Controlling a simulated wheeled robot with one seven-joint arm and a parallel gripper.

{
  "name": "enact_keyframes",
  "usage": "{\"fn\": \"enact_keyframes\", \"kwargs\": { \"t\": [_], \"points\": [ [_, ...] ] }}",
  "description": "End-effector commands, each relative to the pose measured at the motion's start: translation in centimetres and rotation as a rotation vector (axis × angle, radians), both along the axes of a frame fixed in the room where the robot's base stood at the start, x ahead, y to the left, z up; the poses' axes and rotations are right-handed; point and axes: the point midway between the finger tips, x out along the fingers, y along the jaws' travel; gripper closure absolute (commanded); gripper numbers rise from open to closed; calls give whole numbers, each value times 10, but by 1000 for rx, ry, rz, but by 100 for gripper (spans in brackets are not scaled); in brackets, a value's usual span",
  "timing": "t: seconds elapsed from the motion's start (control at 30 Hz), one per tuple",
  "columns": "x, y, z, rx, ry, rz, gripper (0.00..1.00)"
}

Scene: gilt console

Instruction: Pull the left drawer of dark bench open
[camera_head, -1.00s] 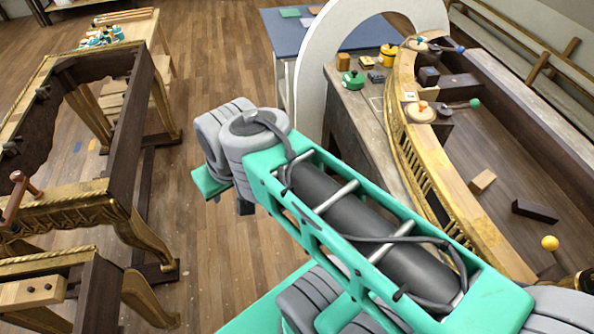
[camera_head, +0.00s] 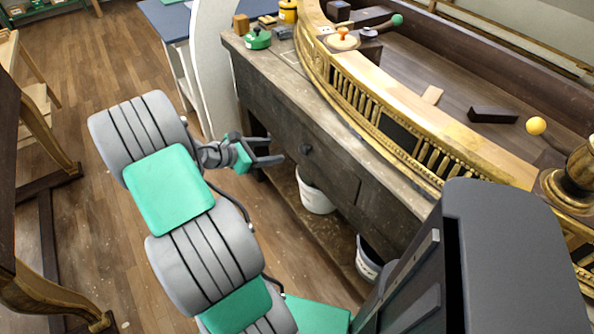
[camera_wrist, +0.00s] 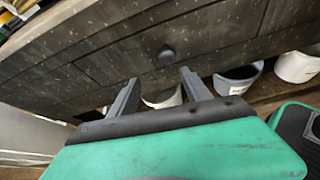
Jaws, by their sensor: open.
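The dark bench (camera_head: 390,185) is a worn wooden workbench at the centre right of the head view. The left drawer (camera_head: 290,142) is in its front face and looks shut. It has one round dark knob (camera_head: 306,149), which also shows in the wrist view (camera_wrist: 167,53). My gripper (camera_head: 279,151) is in front of this drawer, with its fingers pointing at the bench front. In the wrist view my gripper (camera_wrist: 159,78) is open and empty. The knob lies ahead of the gap between the fingertips, apart from them.
White buckets (camera_head: 315,190) stand on the low shelf under the drawers. Wooden floor (camera_head: 80,115) is free at the left.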

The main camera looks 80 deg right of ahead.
Motion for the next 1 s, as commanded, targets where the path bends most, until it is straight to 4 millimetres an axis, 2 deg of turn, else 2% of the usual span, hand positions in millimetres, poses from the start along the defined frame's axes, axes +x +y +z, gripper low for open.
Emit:
{"fn": "enact_keyframes", "kwargs": {
  "t": [0.03,0.13,0.5,0.63,0.87,1.0],
  "points": [
    [-15,-7,-15,12,78,-1,43],
    [-30,-14,-15,25,152,3,43],
    [-70,-58,-37,28,152,1,43],
    [-75,-64,-40,26,151,3,43],
    [-75,-65,-40,26,149,4,44],
    [-75,-65,-40,26,149,4,56]
  ]
}}
